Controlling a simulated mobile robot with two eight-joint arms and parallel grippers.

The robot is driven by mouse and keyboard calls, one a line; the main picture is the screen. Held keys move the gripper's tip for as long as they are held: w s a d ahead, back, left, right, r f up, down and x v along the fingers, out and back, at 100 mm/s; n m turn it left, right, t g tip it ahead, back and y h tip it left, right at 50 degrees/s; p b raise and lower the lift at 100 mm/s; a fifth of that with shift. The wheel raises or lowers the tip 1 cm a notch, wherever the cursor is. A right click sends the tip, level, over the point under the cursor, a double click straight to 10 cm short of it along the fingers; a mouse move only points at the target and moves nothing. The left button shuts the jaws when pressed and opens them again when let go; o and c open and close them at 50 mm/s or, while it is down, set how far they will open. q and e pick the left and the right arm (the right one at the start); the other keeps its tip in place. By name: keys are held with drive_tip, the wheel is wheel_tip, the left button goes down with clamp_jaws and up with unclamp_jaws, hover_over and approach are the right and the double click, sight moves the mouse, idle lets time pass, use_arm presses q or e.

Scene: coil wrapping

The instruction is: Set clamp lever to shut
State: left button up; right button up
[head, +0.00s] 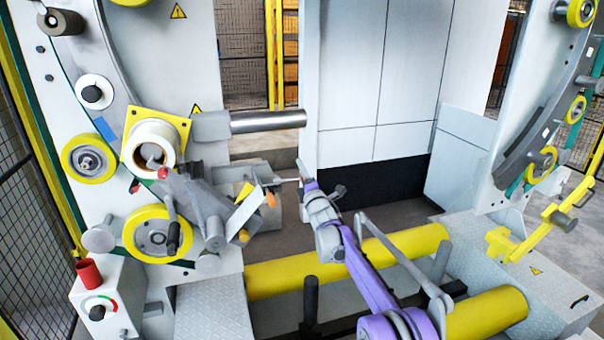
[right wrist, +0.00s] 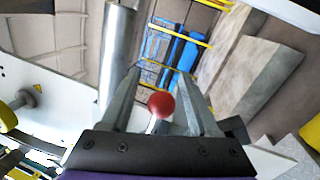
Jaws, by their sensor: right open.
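The clamp lever shows in the right wrist view as a red ball knob (right wrist: 161,104) on a pale stem, lying between the two fingers of my right gripper (right wrist: 162,85). The fingers are apart, with a gap visible around the knob. In the head view, my right gripper (head: 312,188) is at the centre, at the end of a thin lever rod (head: 286,180) reaching right from the grey clamp block. The knob is mostly hidden by the fingers there. My left gripper is not seen.
A steel shaft (head: 268,121) sticks out just above the gripper and also shows in the right wrist view (right wrist: 116,55). An orange handle (head: 270,195) is close on the left. Yellow rollers (head: 345,262) lie below. A white tape roll (head: 153,145) is at left.

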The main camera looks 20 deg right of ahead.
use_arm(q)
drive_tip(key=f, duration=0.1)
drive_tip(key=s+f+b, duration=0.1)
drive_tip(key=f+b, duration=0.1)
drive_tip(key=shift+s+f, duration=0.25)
use_arm(e)
drive_tip(key=s+f, duration=0.2)
drive_tip(key=s, duration=0.8)
drive_tip(key=shift+s, duration=0.3)
drive_tip(key=shift+d+f, duration=0.1)
